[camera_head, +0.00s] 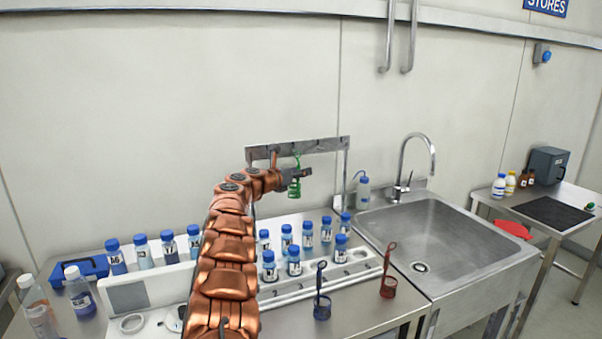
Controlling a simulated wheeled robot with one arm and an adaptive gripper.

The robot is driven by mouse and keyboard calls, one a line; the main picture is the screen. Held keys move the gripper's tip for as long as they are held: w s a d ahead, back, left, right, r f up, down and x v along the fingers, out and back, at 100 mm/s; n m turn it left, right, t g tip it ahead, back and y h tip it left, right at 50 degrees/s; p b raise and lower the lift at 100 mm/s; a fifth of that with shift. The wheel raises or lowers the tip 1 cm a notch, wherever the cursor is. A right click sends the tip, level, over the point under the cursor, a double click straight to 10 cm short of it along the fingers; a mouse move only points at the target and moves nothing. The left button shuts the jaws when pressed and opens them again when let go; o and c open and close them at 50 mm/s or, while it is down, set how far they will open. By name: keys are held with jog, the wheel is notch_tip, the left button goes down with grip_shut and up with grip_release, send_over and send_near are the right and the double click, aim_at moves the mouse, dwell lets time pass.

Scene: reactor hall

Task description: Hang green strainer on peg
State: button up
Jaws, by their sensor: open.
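The green strainer (294,190) is upright in front of the metal peg rail (327,146) on the wall, its handle rising to the rail and its cup at the bottom. My gripper (304,175) is open beside the strainer, overlapping its handle in this view. The peg behind the handle is hidden, so I cannot tell whether the handle's loop is around it. A dark blue strainer (322,307) and a red strainer (388,287) stand on the bench near its front edge.
Several blue-capped bottles (294,262) stand in a white rack under my arm. A squeeze bottle (363,193) and a steel sink (430,235) with a tall tap are to the right. Clear bottles (78,290) stand at the left.

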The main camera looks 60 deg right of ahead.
jog(key=w+a+r, duration=0.1)
jog(key=a, duration=1)
jog(key=shift+w+a, duration=0.2)
jog(key=shift+a, duration=0.2)
dwell(0.3)
jog(key=shift+r, duration=0.1)
jog(key=shift+w, duration=0.1)
